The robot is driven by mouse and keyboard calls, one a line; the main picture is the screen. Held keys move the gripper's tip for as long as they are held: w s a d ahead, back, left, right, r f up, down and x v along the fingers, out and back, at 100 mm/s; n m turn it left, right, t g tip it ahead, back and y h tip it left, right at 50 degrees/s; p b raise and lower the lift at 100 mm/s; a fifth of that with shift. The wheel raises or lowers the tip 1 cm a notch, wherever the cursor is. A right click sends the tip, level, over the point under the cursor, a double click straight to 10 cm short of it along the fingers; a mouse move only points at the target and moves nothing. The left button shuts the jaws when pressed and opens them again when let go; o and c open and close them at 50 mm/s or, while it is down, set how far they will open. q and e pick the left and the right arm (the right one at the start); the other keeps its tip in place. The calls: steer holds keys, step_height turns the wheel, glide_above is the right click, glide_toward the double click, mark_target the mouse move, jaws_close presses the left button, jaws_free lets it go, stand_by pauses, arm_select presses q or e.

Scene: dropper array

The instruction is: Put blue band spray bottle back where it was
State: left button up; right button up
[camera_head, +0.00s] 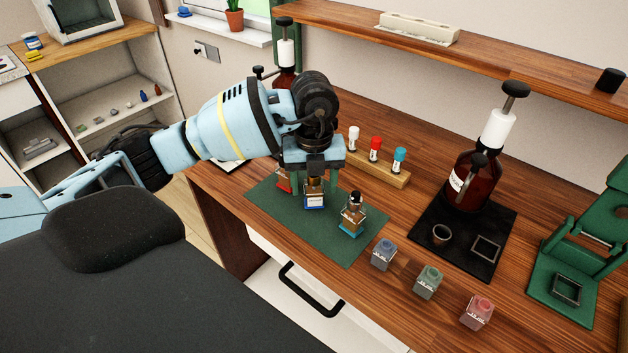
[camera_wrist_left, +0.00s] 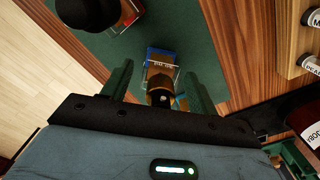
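The blue band spray bottle (camera_head: 314,200) stands upright on the green mat (camera_head: 340,249), amber with a blue band near its base. It also shows in the left wrist view (camera_wrist_left: 162,62), between the two green fingers. My left gripper (camera_head: 312,188) reaches down over it from above. Its fingers stand on either side with visible gaps in the left wrist view (camera_wrist_left: 158,95), so it is open around the bottle's upper part. A red band bottle (camera_head: 283,182) stands to its left, partly hidden by my gripper. A cyan band bottle (camera_head: 352,218) stands to its right. My right gripper is not in view.
A wooden rack (camera_head: 382,178) with white, red and cyan vials stands behind the mat. A large brown pump bottle (camera_head: 476,180) stands on a black mat (camera_head: 462,258). A green stand (camera_head: 590,250) is at the right.

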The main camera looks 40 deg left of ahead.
arm_select(q)
step_height(320, 180, up, 12)
steer(key=shift+r+p, duration=0.2)
steer(key=shift+p, duration=0.35)
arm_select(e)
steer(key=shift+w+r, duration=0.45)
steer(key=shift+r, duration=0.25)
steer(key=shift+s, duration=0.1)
